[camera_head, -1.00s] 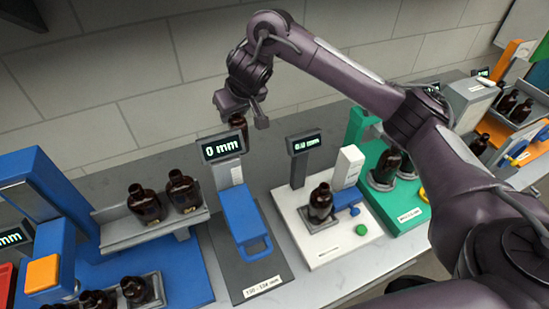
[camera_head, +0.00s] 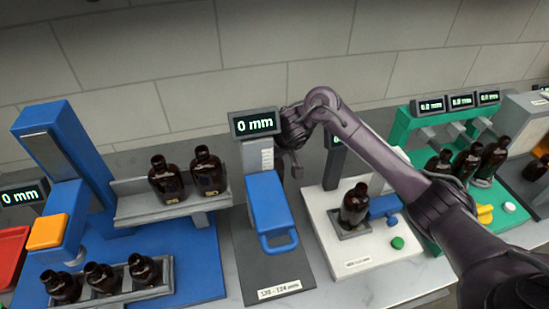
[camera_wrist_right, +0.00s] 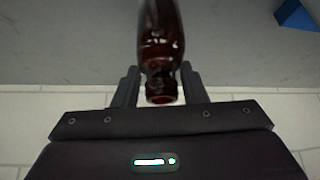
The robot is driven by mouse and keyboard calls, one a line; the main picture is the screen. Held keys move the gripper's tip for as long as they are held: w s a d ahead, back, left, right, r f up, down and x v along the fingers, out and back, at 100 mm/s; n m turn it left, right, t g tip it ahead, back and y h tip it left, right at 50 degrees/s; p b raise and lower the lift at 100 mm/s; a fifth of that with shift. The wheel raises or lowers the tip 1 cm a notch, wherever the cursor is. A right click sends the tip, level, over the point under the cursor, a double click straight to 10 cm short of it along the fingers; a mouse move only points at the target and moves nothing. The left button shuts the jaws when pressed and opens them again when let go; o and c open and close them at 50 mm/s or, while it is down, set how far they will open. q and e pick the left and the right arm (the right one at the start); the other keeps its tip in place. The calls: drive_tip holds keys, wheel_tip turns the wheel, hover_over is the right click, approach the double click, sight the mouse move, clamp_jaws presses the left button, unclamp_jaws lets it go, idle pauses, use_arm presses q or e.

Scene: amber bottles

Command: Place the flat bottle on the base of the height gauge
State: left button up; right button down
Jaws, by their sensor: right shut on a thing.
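The height gauge stands mid-view in the head view, with a blue slide and handle (camera_head: 267,208), a "0 mm" display (camera_head: 254,124) and a dark grey base (camera_head: 268,275) labelled 120-124 mm. The base's front shows bare. My right gripper (camera_head: 287,163) is behind and right of the gauge's column, shut on an amber bottle (camera_head: 278,166) that is mostly hidden there. The right wrist view shows this bottle (camera_wrist_right: 160,45) held by its neck between the fingers (camera_wrist_right: 160,88), body reaching away from the gripper. My left gripper is not in view.
Left is a blue station with two bottles on a grey shelf (camera_head: 130,207) and several in a rack (camera_head: 108,292). Right is a white station (camera_head: 365,265) with one bottle (camera_head: 355,204), then a green station (camera_head: 400,130) with several bottles. My right forearm crosses above these.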

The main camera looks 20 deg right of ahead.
drive_tip(key=shift+w+f, duration=0.1)
drive_tip(key=shift+f, duration=0.55)
drive_tip(key=c, duration=0.9)
unclamp_jaws()
drive_tip(key=shift+f, duration=0.1)
drive_tip(key=shift+o, duration=0.2)
